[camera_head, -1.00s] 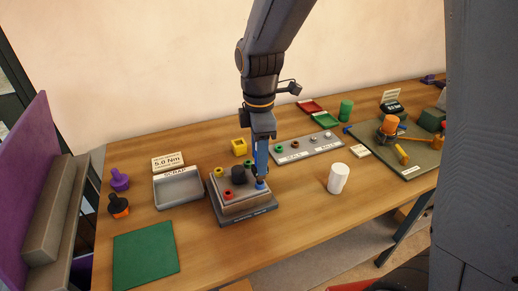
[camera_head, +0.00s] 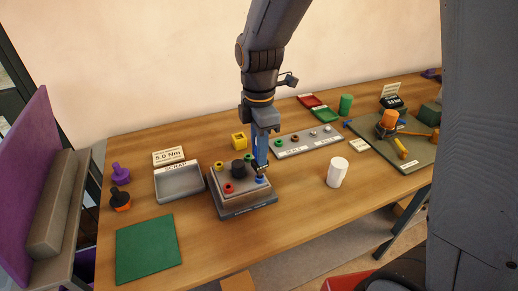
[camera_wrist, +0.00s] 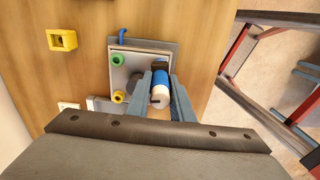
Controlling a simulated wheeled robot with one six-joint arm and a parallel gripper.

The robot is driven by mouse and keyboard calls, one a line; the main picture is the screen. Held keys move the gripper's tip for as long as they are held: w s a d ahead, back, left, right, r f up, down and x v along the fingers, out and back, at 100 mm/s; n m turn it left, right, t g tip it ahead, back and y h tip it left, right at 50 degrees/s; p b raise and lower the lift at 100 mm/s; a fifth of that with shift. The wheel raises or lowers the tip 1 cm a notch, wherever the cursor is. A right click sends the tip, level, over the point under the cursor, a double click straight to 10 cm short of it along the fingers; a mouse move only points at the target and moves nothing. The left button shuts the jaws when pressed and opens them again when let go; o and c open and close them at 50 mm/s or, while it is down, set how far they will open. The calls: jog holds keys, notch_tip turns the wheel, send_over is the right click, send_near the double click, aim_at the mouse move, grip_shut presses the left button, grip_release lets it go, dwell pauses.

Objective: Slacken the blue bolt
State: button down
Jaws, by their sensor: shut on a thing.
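The grey fixture block (camera_head: 233,205) stands near the table's front, with coloured bolts and a black knob (camera_head: 238,168) on top. The blue bolt (camera_head: 261,180) shows at its front right corner, just under my gripper (camera_head: 263,170). My gripper points down, shut on a blue-and-white cylindrical piece (camera_wrist: 161,84), which looks like a tool handle. The fingers flank it in the wrist view. The blue bolt is not clearly visible there, and I cannot tell whether the held piece touches it. Green (camera_wrist: 118,59) and yellow (camera_wrist: 118,96) bolts show beside the fingers.
A red bolt (camera_head: 228,188) sits at the front left of the block. A scrap tray (camera_head: 181,196) stands left. A white cup (camera_head: 337,173) and a bolt strip (camera_head: 294,151) stand right. A blue hooked part (camera_wrist: 124,34) lies at the block's edge.

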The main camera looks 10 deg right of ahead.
jog(key=shift+n+p, duration=0.35)
jog(key=shift+n, duration=0.65)
jog(key=shift+n+p, duration=0.3)
jog(key=shift+n, duration=0.6)
jog(key=shift+s, duration=0.1)
jog(key=shift+n+p, duration=0.35)
jog(key=shift+n, duration=0.55)
